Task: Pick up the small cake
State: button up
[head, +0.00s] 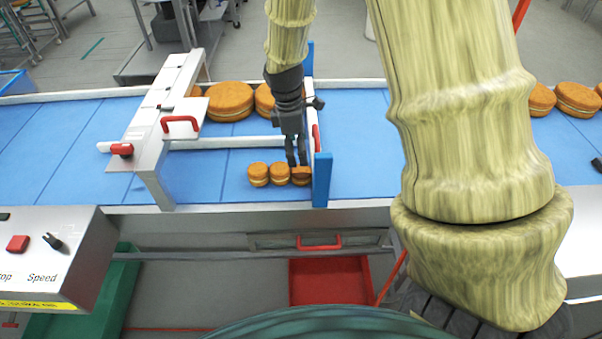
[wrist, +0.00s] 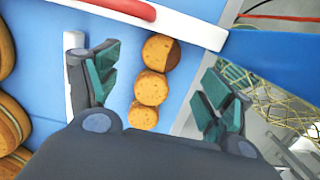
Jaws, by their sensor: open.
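Three small round cakes stand in a row on the blue conveyor belt (head: 225,185) in the head view: a left one (head: 258,175), a middle one (head: 279,173) and a right one (head: 300,176) close to the blue stop plate. They also show in the wrist view as a top cake (wrist: 160,52), a middle cake (wrist: 151,88) and a bottom cake (wrist: 143,115). My gripper (head: 297,163) is open and points down over the right end of the row. In the wrist view the row lies between the spread fingers of my gripper (wrist: 165,85), and nothing is held.
Larger cakes (head: 229,101) stand behind a white rail, and more (head: 577,99) lie at the right. A blue plate (head: 322,180) stands right beside the row. A white frame with a red handle (head: 180,124) spans the belt at left. A red bin (head: 330,281) sits below.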

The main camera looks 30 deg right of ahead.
aim_at(301, 170)
jog(key=shift+s+d+f+p, duration=0.1)
jog(key=shift+f+p, duration=0.1)
jog(key=shift+f, duration=0.75)
jog(key=shift+s+d+f+p, duration=0.1)
jog(key=shift+f+p, duration=0.1)
jog(key=shift+f, duration=0.7)
jog(key=shift+s+d+f+p, duration=0.1)
jog(key=shift+s+f+p, duration=0.05)
jog(key=shift+f+p, duration=0.8)
jog(key=shift+d+f+p, duration=0.15)
jog(key=shift+f+p, duration=0.2)
jog(key=shift+f, duration=1.4)
jog(key=shift+s, duration=0.1)
jog(key=c, duration=0.8)
